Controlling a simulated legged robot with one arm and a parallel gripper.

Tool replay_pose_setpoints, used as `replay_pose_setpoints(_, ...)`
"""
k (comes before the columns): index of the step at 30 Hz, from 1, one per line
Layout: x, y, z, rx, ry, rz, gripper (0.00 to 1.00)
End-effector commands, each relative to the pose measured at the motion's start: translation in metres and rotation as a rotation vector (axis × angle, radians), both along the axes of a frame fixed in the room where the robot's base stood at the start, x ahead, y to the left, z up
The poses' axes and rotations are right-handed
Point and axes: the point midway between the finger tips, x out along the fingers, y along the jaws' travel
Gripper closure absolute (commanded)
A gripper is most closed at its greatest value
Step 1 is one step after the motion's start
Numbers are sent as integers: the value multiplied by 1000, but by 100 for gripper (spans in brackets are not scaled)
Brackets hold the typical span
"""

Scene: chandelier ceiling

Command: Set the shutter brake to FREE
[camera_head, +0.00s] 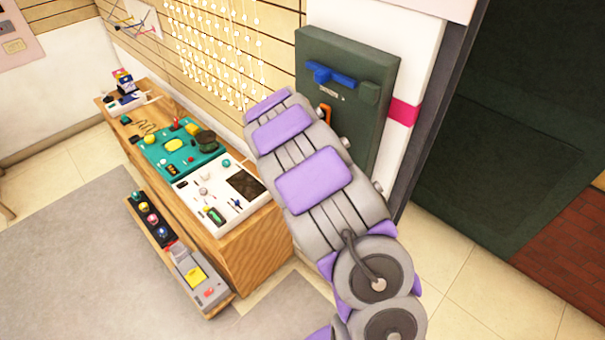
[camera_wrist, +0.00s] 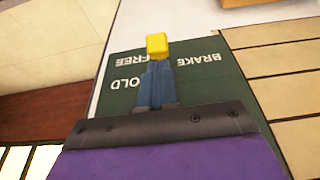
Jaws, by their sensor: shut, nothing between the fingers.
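A dark green panel (camera_head: 352,50) hangs on the wall in the head view, with a blue handle (camera_head: 331,75) near its top and an orange part (camera_head: 326,114) below, partly behind my arm. In the wrist view the green panel (camera_wrist: 200,91) shows upside-down white lettering: BRAKE, FREE and a partly covered HOLD. My gripper (camera_wrist: 157,70) is shut, its blue-grey fingers together in front of the lettering. A yellow block (camera_wrist: 157,46) shows at their tip; I cannot tell whether it belongs to the fingers. My arm hides my gripper in the head view. I cannot make out the brake's setting.
A wooden bench (camera_head: 258,243) with several devices stands left of my arm. A low shelf with more devices (camera_head: 197,280) is in front of it. A dark doorway or shutter opening (camera_head: 520,130) is at the right. Tiled floor (camera_head: 470,290) is clear there.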

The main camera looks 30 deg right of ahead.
Motion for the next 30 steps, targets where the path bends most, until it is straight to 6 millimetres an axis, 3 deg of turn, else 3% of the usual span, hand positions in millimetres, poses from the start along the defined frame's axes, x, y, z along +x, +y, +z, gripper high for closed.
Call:
replay_pose_setpoints(6,2,-6,-20,-1,-1,0,100)
replay_pose_setpoints(20,2,-5,-22,-11,-6,2,100)
replay_pose_setpoints(30,-1,6,-36,-130,-44,7,100)
